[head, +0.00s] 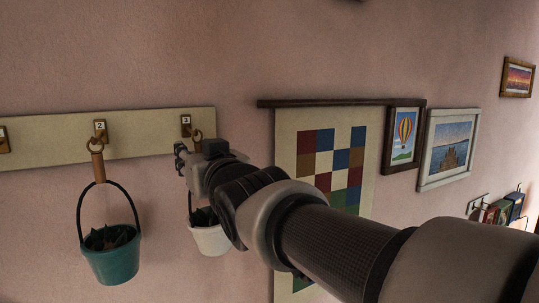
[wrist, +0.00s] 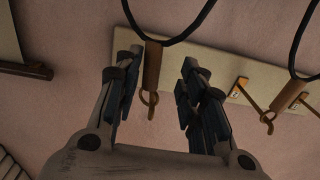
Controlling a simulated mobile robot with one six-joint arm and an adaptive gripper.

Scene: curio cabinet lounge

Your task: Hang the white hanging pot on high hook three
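The white hanging pot (head: 210,238) hangs below high hook three (head: 186,122), partly hidden behind my arm. Its ring (head: 196,135) shows at the hook's tip in the head view; I cannot tell for sure whether the hook passes through it. My gripper (head: 183,160) is beside its handle, just below the hook. In the wrist view the wooden handle (wrist: 152,68) with its ring stands between my open fingers (wrist: 158,88), nearer the left one, with a clear gap to the right one. The pot's dark bail runs out of the top of that view.
A teal pot (head: 112,258) hangs from hook two (head: 100,130) to the left. The hooks sit on a pale board (head: 55,135). A patchwork hanging (head: 298,128) on a dark rail and framed pictures (head: 404,138) are on the wall to the right.

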